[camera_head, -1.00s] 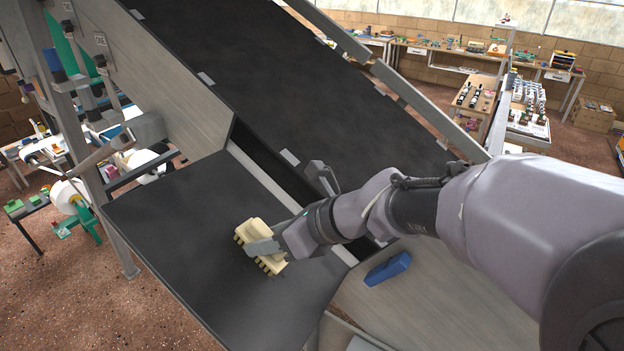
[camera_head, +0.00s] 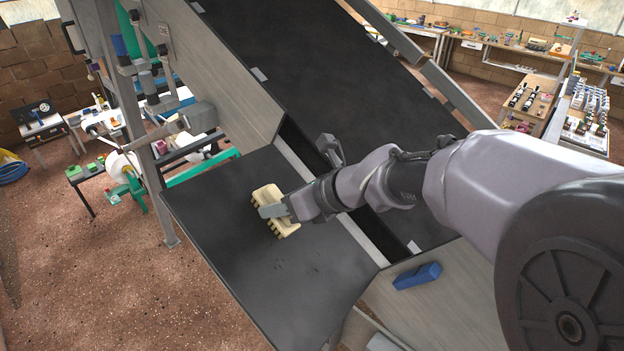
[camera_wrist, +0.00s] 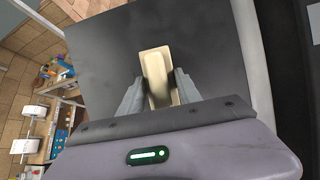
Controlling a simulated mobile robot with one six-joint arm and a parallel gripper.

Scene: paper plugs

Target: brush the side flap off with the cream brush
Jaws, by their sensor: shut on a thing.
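The side flap (camera_head: 215,215) is a dark, flat panel beside the long dark belt. It also shows in the wrist view (camera_wrist: 105,60). My gripper (camera_head: 276,209) is shut on the cream brush (camera_head: 268,194) and holds it over the flap's upper middle. In the head view the bristles point down toward the flap; I cannot tell whether they touch. In the wrist view the brush (camera_wrist: 155,66) sits between both fingers. A few small dark specks (camera_head: 316,268) lie on the flap's lower right part.
A blue block (camera_head: 417,276) lies on the grey panel right of the flap. The wide dark belt (camera_head: 300,60) runs behind a gap and a pale strip. A grey post (camera_head: 140,130) stands left of the flap. Tables with goods are farther back.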

